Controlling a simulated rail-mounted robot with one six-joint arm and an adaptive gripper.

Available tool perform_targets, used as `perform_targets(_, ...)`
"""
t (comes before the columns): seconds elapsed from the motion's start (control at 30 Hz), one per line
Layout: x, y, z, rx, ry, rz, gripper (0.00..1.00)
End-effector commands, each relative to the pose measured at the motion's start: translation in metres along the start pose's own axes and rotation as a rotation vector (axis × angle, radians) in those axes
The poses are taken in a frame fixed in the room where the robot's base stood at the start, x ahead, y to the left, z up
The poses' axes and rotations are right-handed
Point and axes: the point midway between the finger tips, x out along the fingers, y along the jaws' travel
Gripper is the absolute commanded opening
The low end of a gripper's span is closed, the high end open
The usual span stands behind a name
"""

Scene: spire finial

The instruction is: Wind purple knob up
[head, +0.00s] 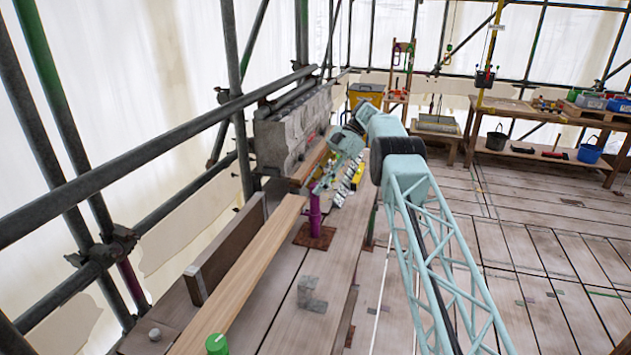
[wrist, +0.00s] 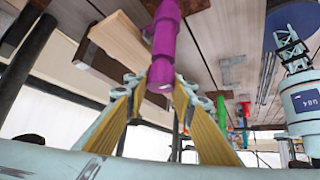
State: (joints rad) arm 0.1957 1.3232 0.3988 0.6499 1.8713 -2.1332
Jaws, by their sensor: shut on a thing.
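The purple knob (head: 315,213) is a ridged, upright post standing on a brown square plate (head: 314,237) on the plank deck. It also shows large in the wrist view (wrist: 165,42), running in from the top edge. My gripper (head: 317,188) is at the knob's upper end. In the wrist view, my two yellow-padded fingers (wrist: 163,82) close on the end of the knob from both sides. The fingers partly hide the knob's top in the head view.
Left of the knob lie a long timber plank (head: 245,282) and scaffold poles (head: 150,165). A grey stone block (head: 285,135) stands behind. A green knob (head: 217,344) is at the front. A workbench (head: 530,108) is at the back right. The deck on the right is mostly clear.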

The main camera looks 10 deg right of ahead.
Motion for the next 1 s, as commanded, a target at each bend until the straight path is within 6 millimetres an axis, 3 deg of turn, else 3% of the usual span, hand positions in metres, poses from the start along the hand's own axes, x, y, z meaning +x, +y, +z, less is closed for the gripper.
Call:
perform_targets(0.8,0.0012,0.0010,-0.0036,-0.027,0.000,-0.020,0.13)
perform_targets(0.83,0.0013,0.0010,-0.0036,-0.027,0.000,-0.020,0.25)
perform_targets(1.0,0.0015,0.0002,-0.0026,-0.025,0.000,-0.021,0.37)
